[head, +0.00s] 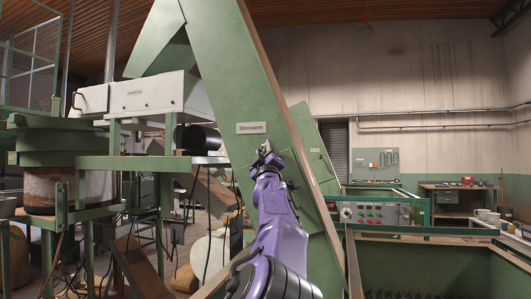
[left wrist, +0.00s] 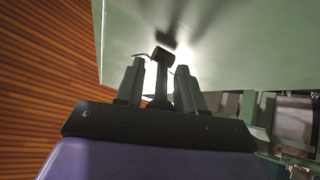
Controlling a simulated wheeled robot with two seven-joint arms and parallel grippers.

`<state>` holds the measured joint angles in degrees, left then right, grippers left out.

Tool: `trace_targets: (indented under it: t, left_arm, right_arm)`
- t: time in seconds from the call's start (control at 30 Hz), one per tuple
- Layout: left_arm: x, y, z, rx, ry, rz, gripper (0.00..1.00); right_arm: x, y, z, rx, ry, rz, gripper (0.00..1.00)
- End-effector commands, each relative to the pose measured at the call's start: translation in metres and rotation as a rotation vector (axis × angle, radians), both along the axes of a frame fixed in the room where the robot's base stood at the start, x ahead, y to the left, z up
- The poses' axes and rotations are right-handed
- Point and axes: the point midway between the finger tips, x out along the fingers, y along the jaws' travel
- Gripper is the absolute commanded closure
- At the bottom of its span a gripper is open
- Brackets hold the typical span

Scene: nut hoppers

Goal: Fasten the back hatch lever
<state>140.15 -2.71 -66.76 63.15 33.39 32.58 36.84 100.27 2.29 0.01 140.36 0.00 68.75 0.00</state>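My left gripper (head: 265,151) is at the face of the tall sloping green housing (head: 232,95), just below its white name plate. In the left wrist view, the two dark fingers of the left gripper (left wrist: 160,68) stand apart, pointing at the green surface (left wrist: 235,45). A dark lever with a blocky head (left wrist: 163,55) shows between the fingertips, its stem running down between them. I see gaps beside it, so the fingers do not look closed on it. In the head view the gripper covers most of this spot. My right gripper is not in view.
A green railing and control panel with buttons (head: 375,212) stand to the right. A workbench (head: 455,196) is at the back right. A white box unit on a green frame (head: 150,95) and a rusty drum (head: 45,185) stand on the left.

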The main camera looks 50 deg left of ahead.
Motion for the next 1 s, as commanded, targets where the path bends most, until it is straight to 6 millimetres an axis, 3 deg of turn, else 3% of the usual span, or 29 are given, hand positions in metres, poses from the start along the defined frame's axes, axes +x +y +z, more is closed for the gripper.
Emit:
trace_targets:
  t: [0.17,0.3,0.5,1.0]
  left_arm:
    - [-0.007,-0.011,-0.016,-0.001,-0.002,-0.001,0.62]
    - [-0.021,-0.034,-0.039,0.000,-0.002,-0.002,0.62]
    - [-0.038,-0.062,-0.060,0.001,0.000,-0.002,0.62]
    - [-0.044,-0.070,-0.064,0.000,0.001,-0.002,0.62]
  right_arm:
    - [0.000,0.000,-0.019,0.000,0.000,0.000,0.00]
    - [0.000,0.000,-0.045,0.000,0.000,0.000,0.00]
    - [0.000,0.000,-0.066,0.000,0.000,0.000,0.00]
    - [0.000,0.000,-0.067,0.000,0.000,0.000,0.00]
